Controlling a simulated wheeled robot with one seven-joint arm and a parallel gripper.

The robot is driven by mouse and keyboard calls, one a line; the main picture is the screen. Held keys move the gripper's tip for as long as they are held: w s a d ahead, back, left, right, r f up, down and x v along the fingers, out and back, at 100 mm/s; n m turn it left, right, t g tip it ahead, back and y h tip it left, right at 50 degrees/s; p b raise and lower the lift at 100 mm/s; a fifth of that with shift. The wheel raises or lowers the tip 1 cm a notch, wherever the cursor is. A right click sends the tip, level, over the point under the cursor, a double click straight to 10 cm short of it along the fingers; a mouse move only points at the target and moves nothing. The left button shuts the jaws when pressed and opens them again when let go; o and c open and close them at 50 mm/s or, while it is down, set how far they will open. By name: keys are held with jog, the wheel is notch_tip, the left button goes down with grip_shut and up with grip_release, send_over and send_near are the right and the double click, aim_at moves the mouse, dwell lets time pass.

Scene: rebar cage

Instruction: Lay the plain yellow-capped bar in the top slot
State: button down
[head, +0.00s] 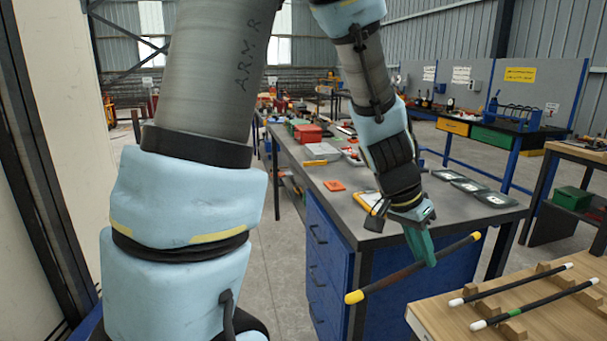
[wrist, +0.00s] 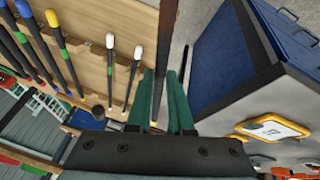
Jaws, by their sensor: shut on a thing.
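My gripper (head: 420,246), with green fingers, is shut on a dark brown bar (head: 395,276) with yellow caps on both ends. The bar is held in the air beside the wooden rack, tilted, its near-left end lower than its right end. The wooden rack (head: 430,318) has notched blocks at the right of the head view. I cannot tell which slot is the top one.
Two dark white-capped bars (head: 545,300) lie on the rack, one with a green band. The wrist view also shows blue-capped bars (wrist: 40,50) and another yellow-capped bar (wrist: 64,52). A grey-topped workbench with blue drawers (head: 325,265) stands behind my gripper, carrying several items.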

jog(key=w+a+f+n+t, duration=0.1)
jog(key=w+a+f+n, duration=0.1)
jog(key=w+a, duration=0.4)
jog(key=w+a+f+n+t+y, duration=0.1)
jog(key=w+a, duration=0.6)
jog(key=a, duration=0.8)
jog(key=w+a+f+n+t, duration=0.1)
jog(key=w+a+f+n, duration=0.3)
jog(key=a, duration=0.7)
jog(key=shift+w+a+n, duration=0.2)
jog(key=shift+w+n, duration=0.2)
jog(key=shift+w, duration=0.8)
jog(key=shift+f, duration=0.1)
